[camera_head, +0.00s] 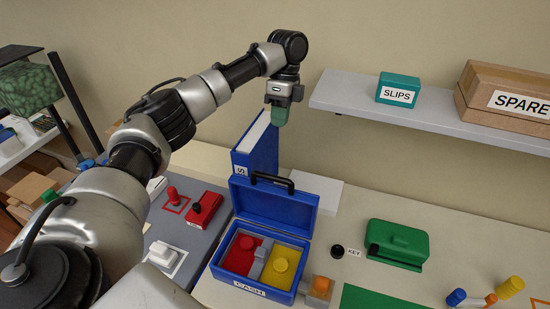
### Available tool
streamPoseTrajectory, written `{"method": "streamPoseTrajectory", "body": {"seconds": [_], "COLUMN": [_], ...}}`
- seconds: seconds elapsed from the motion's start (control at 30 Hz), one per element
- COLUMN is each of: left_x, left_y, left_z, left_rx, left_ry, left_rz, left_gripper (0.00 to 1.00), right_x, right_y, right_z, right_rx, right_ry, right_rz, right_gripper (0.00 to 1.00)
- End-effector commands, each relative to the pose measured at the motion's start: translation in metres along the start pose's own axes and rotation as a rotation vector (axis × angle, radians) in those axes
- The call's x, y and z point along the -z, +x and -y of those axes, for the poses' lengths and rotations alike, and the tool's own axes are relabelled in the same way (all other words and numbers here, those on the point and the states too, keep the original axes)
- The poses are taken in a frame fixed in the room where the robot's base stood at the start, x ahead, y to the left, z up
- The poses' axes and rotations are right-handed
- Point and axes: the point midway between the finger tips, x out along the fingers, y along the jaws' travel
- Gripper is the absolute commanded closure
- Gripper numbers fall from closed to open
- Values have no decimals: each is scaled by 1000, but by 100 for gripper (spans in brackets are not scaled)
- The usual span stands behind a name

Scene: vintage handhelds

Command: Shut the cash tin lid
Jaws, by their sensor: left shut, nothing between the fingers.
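The blue cash tin (254,287) stands on the counter at the lower middle, with a CASH label on its front. Its lid (273,205) is open, raised at the back, with a black handle on its top edge. Inside, a red compartment and a yellow compartment with round knobs show, with a grey piece between them. My left gripper (280,117) is shut and empty, pointing down in the air above and behind the lid, clear of it. My right gripper is not in view.
A blue binder (258,148) stands behind the lid beside a white block (318,193). A grey block with an orange knob (320,287) is at the tin's right front corner. A green case (398,243) lies to the right. A wall shelf (440,113) holds a SLIPS box and a SPARE box.

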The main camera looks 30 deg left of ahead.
Motion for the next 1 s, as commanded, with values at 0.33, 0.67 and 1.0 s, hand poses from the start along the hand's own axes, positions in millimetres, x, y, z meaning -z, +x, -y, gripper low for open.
{"method": "streamPoseTrajectory", "body": {"seconds": [0.33, 0.67, 1.0], "left_x": [-1, 0, 0], "left_y": [69, 99, 107], "left_z": [-2, -27, -35], "left_rx": [-4, 0, 2], "left_ry": [-1, 1, 1], "left_rz": [2, 2, 0], "left_gripper": [100, 100, 100], "right_x": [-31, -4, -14], "right_y": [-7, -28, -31], "right_z": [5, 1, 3], "right_rx": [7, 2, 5], "right_ry": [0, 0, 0], "right_rz": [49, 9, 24], "right_gripper": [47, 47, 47]}}
